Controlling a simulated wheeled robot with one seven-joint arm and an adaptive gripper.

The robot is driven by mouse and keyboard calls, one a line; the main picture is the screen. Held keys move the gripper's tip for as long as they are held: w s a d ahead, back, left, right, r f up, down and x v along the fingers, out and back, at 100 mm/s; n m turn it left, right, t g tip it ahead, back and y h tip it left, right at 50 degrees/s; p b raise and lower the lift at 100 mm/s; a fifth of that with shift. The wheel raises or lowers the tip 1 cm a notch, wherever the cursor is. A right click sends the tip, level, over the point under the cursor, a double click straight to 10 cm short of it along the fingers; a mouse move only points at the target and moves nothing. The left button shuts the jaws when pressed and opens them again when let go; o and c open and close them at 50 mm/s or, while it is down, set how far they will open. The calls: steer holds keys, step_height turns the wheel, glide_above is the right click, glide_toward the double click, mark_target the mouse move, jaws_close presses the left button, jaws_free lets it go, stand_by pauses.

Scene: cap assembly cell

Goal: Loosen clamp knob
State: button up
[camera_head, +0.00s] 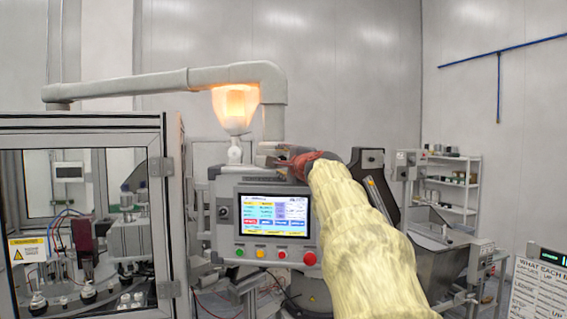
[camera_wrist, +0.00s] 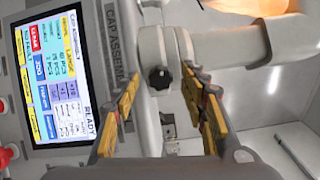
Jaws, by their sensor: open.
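The clamp knob (camera_wrist: 159,78) is a small black lobed knob on the grey clamp at the pipe joint beside the operator panel. My gripper (camera_wrist: 161,88) is open, its yellow-edged fingers on either side of the knob in the wrist view. The knob lies between the fingertips in the picture; I cannot tell how far ahead it is or whether they touch it. In the head view my gripper (camera_head: 290,161) is at the panel's top right corner, under the grey overhead pipe (camera_head: 180,82). The knob cannot be made out there.
The operator panel (camera_head: 272,213) with its lit screen and coloured push buttons is close beside my gripper. A glowing orange lamp (camera_head: 235,105) hangs near the pipe. A glazed machine enclosure (camera_head: 82,125) stands at left, and a grey hopper (camera_head: 437,262) at right.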

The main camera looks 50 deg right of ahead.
steer(key=shift+s, duration=0.1)
steer(key=v, duration=1.1)
steer(key=shift+s+a, duration=0.3)
steer(key=shift+f, duration=0.15)
